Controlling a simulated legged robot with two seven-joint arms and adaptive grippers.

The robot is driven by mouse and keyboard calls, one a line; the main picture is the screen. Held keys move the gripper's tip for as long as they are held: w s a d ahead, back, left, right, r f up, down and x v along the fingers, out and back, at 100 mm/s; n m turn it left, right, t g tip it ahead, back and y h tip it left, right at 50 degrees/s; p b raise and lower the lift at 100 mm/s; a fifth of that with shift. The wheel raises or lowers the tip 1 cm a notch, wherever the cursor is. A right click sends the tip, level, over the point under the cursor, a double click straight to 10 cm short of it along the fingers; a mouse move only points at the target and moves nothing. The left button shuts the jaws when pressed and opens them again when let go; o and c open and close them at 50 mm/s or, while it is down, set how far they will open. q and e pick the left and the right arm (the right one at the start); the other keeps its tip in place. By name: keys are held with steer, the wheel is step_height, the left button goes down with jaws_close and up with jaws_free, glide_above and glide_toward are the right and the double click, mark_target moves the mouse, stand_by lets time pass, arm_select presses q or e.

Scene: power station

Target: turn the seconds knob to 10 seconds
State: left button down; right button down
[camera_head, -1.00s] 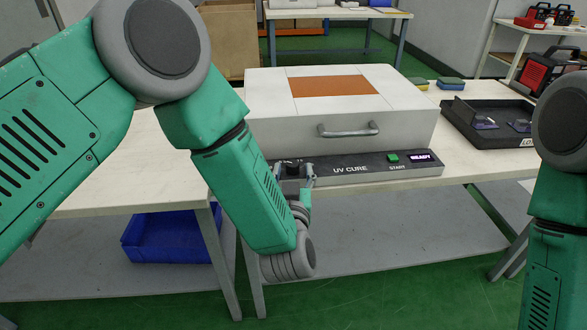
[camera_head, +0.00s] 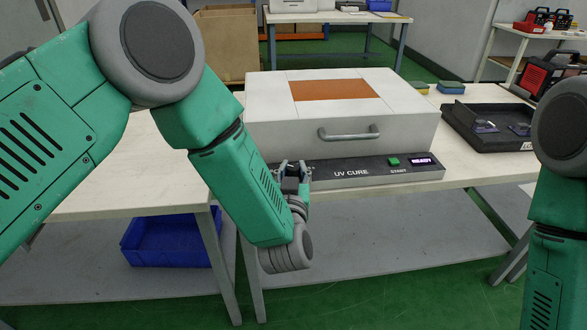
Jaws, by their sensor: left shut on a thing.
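The white UV cure box (camera_head: 340,112) stands on the bench, with a dark control panel (camera_head: 372,173) along its front. The panel carries "UV CURE" lettering, a green START button (camera_head: 393,162) and a small lit display (camera_head: 421,161) that seems to read READY. My left gripper (camera_head: 293,168) is at the panel's left end, shut on the seconds knob. The knob is largely hidden between the fingers, and its scale and setting cannot be read. My right arm shows at the right edge; its gripper is out of view.
A black tray (camera_head: 490,127) with small parts sits right of the box, near sponges (camera_head: 450,87). A blue bin (camera_head: 170,238) is on the lower shelf. The bench left of the box is partly hidden by my left arm.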

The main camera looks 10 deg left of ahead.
arm_select(q)
steer(key=shift+h, duration=0.3)
steer(key=m+h, duration=0.3)
steer(key=h, duration=0.1)
steer(key=shift+p, duration=0.4)
steer(key=shift+d+m+g+h, duration=0.1)
steer(key=shift+m+g+h, duration=0.7)
steer(key=shift+m+h, duration=1)
steer(key=shift+h, duration=0.6)
steer(key=c, duration=1.3)
jaws_free()
steer(key=shift+o, duration=0.2)
steer(key=v, duration=1.2)
